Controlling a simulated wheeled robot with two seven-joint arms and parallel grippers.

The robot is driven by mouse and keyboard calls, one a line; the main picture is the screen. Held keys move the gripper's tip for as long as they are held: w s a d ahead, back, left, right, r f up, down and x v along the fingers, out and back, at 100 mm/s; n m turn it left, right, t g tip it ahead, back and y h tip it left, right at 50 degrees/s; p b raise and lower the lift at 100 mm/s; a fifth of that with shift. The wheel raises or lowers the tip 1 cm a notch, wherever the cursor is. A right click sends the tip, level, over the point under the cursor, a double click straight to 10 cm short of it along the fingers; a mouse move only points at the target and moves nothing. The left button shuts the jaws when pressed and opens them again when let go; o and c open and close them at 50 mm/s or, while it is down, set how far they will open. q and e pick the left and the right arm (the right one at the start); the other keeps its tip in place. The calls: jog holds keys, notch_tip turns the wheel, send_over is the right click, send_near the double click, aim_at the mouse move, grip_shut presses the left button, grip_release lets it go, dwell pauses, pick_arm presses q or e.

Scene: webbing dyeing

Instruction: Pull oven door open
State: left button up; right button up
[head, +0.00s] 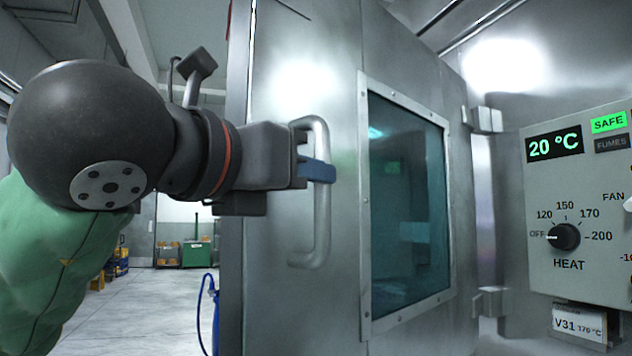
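The steel oven door (280,300) has a dark teal window (408,210) and a vertical bar handle (322,235). It stands at an angle, its handle edge nearer me than its hinge side, and room floor shows past that edge, so it appears swung out. My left gripper (316,171) reaches in from the left and is at the upper part of the handle. A blue finger pad crosses the bar, and the gripper appears shut on it. The other finger is mostly hidden. My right gripper is not in view.
The control panel (580,270) at right reads 20 °C with a lit SAFE sign; its heat knob (564,237) points to OFF. Hinges (487,120) join the door at right. A blue hose (210,300) hangs near the door's left edge. Open floor (140,310) lies left.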

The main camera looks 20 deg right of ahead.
pick_arm(q)
jog(key=v, duration=0.3)
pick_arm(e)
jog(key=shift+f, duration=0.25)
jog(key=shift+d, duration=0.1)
